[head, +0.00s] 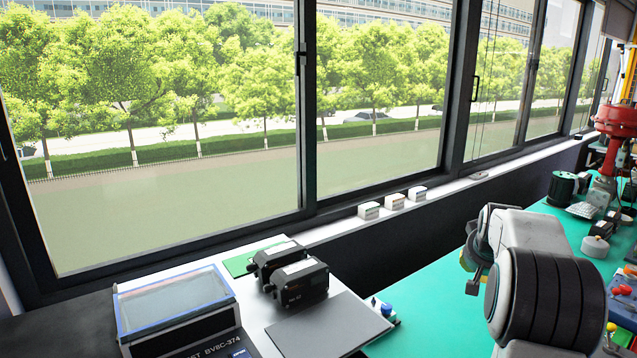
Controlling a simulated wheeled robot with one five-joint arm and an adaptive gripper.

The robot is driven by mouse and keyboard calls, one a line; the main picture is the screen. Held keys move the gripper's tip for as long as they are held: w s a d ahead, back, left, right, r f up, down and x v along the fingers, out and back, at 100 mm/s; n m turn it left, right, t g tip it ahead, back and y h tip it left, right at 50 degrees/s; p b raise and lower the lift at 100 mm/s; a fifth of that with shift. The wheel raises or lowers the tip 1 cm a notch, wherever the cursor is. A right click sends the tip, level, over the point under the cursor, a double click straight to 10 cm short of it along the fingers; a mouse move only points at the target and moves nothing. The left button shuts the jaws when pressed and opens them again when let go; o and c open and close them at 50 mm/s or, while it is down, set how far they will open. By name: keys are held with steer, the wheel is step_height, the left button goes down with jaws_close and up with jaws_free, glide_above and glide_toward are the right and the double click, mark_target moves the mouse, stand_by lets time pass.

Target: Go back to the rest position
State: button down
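The valve positioner, a black boxy device (298,284), sits upright on a white bench top at lower centre, with rounded parts on its upper side. My arm rises at the lower right, its white and black links bent. My gripper (474,278) shows only in part at the left side of the arm, small and dark, over the green bench top. It is well to the right of the device and apart from it. The arm links hide much of it, so I cannot tell whether its fingers are open or shut.
A box with a clear lid (176,302) stands left of the device, and a grey plate (330,326) lies in front of it. Several small white boxes (394,202) line the window sill. A red machine (615,121) and loose parts crowd the right. The green bench top (432,300) is mostly clear.

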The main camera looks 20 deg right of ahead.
steer(key=s+a+r+n+y+p, duration=0.15)
steer(key=s+a, duration=0.45)
steer(key=a, duration=0.6)
steer(key=s+a+r+n+y+p, duration=0.1)
steer(key=s+a+r+n+y, duration=0.3)
steer(key=a, duration=0.8)
steer(key=s+a+f+n+g+p, duration=0.1)
steer(key=s+a+f, duration=0.1)
steer(key=s+a, duration=0.3)
steer(key=s+a+f+n+g+p, duration=0.1)
steer(key=s+a, duration=0.4)
steer(key=s, duration=0.7)
steer(key=shift+s+a+f+h+p, duration=0.25)
steer(key=shift+f+h+p, duration=0.1)
steer(key=shift+f+h, duration=0.15)
